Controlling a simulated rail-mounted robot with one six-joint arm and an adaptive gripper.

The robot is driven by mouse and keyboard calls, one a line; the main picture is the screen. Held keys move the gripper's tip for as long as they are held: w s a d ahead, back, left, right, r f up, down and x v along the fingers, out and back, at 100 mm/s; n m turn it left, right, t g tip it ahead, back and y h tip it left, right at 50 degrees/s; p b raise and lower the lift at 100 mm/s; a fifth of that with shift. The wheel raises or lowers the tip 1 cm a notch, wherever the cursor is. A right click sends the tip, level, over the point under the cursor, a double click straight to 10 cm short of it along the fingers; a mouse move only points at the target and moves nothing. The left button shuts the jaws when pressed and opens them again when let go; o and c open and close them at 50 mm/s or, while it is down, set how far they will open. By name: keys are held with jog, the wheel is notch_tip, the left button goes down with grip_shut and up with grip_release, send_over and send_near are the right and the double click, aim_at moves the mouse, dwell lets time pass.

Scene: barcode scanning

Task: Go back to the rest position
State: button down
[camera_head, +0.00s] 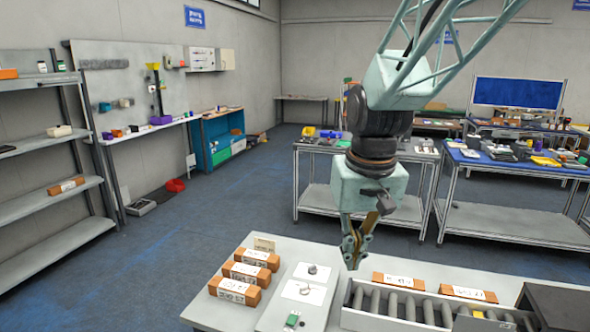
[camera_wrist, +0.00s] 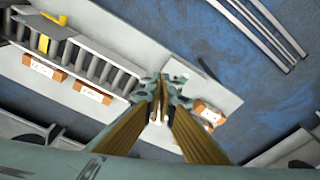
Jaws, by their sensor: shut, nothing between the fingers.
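My gripper (camera_head: 352,258) hangs pointing down over the back of the white table (camera_head: 215,312) in the head view, near the left end of the roller conveyor. Its fingers are together with nothing between them. In the wrist view my gripper (camera_wrist: 160,84) also shows shut, its two brown fingers meeting above the white table.
Several labelled brown boxes (camera_head: 233,290) stand at the table's left. A grey panel (camera_head: 307,284) holds small items and a green piece (camera_head: 292,320). Two more boxes (camera_head: 468,293) lie behind the roller conveyor (camera_head: 395,304).

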jog(key=s+d+r+b, duration=0.1)
jog(key=s+d+r, duration=0.1)
jog(key=s, duration=0.8)
jog(key=s+d+r+t+b, duration=0.1)
jog(key=s+d+r, duration=0.1)
jog(key=s, duration=0.8)
jog(key=s+d+r+m+t+b, duration=0.1)
jog(key=s+d, duration=0.3)
jog(key=s, duration=0.6)
jog(key=shift+s+d+r, duration=0.15)
jog(key=shift+s+r, duration=0.1)
jog(key=shift+r, duration=0.3)
jog(key=c, duration=3.4)
grip_release()
